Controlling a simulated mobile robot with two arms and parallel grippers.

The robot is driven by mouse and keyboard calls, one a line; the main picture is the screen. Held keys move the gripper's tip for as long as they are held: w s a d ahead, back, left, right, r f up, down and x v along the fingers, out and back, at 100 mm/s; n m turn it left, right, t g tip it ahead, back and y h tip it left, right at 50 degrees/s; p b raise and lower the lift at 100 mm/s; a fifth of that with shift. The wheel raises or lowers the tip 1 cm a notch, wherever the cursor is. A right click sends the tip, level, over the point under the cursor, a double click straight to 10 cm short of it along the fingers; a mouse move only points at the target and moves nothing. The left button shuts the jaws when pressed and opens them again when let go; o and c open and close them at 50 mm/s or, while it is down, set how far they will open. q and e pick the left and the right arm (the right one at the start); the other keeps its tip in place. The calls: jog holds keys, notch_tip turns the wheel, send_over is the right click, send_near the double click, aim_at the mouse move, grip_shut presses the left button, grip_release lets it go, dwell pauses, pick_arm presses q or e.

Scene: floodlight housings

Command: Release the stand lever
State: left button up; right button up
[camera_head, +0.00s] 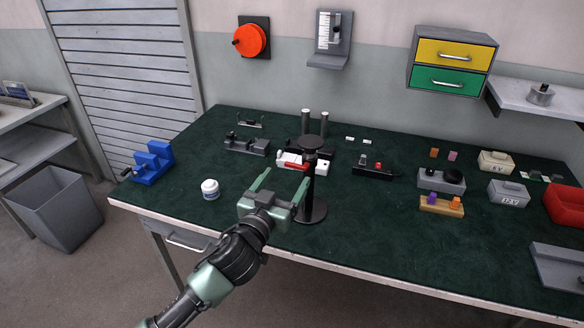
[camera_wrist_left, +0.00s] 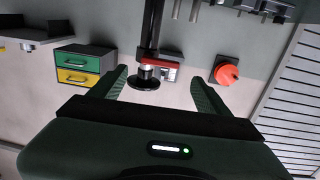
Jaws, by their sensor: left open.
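The black stand (camera_head: 312,188) rises from a round base on the green bench and has a round disc on top. Its red stand lever (camera_head: 297,165) sticks out to the left, just below the disc. My left gripper (camera_head: 288,177) is open and empty, with its fingers pointing toward the lever side of the stand. In the left wrist view, which looks upside down, the stand (camera_wrist_left: 150,35) and red lever (camera_wrist_left: 153,64) show between the open fingers (camera_wrist_left: 158,76). I cannot tell whether a finger touches the stand. My right gripper is not in view.
A white-and-red device (camera_head: 316,165) lies behind the stand. Blocks and boxes fill the right side. The bench front left of the gripper is mostly clear.

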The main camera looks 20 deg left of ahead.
aim_at(295, 166)
pick_arm(q)
jog(key=w, duration=0.5)
jog(key=shift+d+p, duration=0.25)
jog(key=shift+p, duration=0.1)
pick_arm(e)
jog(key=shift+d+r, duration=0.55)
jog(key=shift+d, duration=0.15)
pick_arm(q)
jog(key=shift+f, duration=0.1)
jog(key=c, duration=1.3)
jog(key=shift+c, duration=0.2)
